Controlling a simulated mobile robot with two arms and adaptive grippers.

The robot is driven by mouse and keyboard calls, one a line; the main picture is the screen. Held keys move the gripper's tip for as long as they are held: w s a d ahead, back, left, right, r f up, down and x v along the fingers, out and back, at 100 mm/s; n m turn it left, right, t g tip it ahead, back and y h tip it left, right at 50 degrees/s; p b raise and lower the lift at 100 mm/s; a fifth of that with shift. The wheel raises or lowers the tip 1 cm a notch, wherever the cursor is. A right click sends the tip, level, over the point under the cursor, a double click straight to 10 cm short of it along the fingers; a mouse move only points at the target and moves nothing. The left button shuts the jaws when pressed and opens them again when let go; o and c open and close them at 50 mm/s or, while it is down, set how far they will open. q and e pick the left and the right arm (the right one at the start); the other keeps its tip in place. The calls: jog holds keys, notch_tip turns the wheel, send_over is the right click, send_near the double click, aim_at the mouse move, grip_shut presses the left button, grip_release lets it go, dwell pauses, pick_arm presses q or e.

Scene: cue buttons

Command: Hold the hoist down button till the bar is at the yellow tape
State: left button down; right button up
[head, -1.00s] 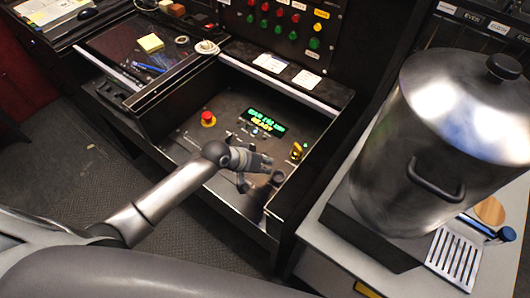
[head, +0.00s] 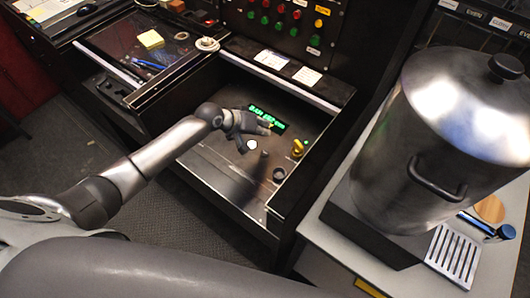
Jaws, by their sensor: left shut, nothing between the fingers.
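The slanted black control panel (head: 215,158) sits in the middle of the head view. It has a lit green display (head: 266,118), a white round button (head: 252,145) and a yellow knob (head: 297,148). I cannot tell which control is the hoist down button. My left gripper (head: 260,129) is shut and empty over the panel, covering the lower part of the display. Whether it touches the panel is not clear. I cannot make out the hoist bar or the yellow tape. My right gripper is out of view.
An upright panel (head: 330,45) with several coloured buttons stands behind. A large steel pot (head: 440,135) stands on the right-hand counter, beside a slotted drip tray (head: 455,252). A yellow note pad (head: 151,40) and pens lie on the desk at the upper left.

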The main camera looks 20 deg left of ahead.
pick_arm(q)
jog(key=b, duration=0.7)
send_over(263, 151)
notch_tip(263, 151, down, 7)
jog(key=shift+w+f, duration=0.1)
jog(key=shift+f, duration=0.65)
jog(key=shift+f+b, duration=0.15)
jog(key=shift+b, duration=0.15)
jog(key=shift+f, duration=0.3)
